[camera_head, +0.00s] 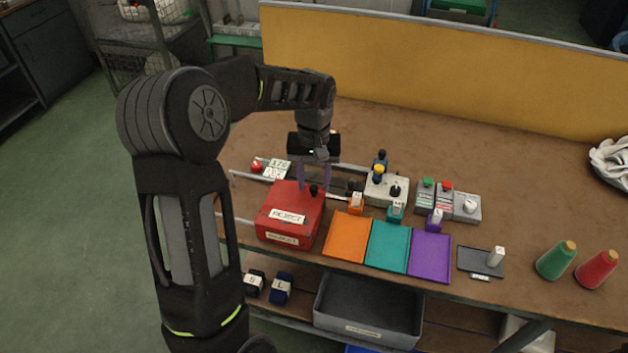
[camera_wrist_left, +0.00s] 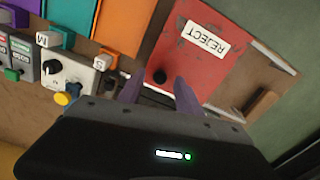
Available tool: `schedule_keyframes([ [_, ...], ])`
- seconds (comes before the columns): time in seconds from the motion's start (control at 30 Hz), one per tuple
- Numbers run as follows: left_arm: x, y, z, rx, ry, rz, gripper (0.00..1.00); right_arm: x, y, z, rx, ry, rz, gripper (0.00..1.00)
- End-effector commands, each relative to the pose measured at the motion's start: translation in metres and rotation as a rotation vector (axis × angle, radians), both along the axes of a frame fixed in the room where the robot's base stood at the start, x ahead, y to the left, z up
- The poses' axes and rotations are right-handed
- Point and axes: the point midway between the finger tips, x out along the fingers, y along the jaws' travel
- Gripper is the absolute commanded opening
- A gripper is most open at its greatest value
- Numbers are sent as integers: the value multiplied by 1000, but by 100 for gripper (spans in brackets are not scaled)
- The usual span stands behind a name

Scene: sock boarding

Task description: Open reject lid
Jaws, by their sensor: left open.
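The red reject box (camera_head: 290,213) stands at the left end of the table, with REJECT labels on its lid and front. Its lid looks shut. A black knob (camera_head: 314,190) sits near the lid's back right corner; the knob also shows in the left wrist view (camera_wrist_left: 159,77). My left gripper (camera_head: 314,187) points down just behind and above the box, its purple fingers apart and empty. In the left wrist view the fingers (camera_wrist_left: 158,92) are spread on either side of the knob's line, and I cannot tell if they touch it. My right gripper is not in view.
Orange (camera_head: 348,236), teal (camera_head: 389,246) and purple (camera_head: 431,256) trays lie right of the box. A control box with knobs (camera_head: 386,190) and button boxes (camera_head: 446,200) stand behind them. Green (camera_head: 556,261) and red (camera_head: 597,270) cones stand at the right. A yellow panel (camera_head: 420,70) closes the back.

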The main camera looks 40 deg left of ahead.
Motion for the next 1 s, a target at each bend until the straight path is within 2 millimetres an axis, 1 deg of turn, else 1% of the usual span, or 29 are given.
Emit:
schedule_keyframes([
  [0.1,0,0,-7,0,0,1,41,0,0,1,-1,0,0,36],
  [0.37,0,0,-8,1,-1,1,41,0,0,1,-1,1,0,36],
  [0.87,0,0,-8,1,-1,0,0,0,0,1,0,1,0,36],
  [1.0,0,0,-8,1,-1,0,0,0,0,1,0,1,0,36],
])
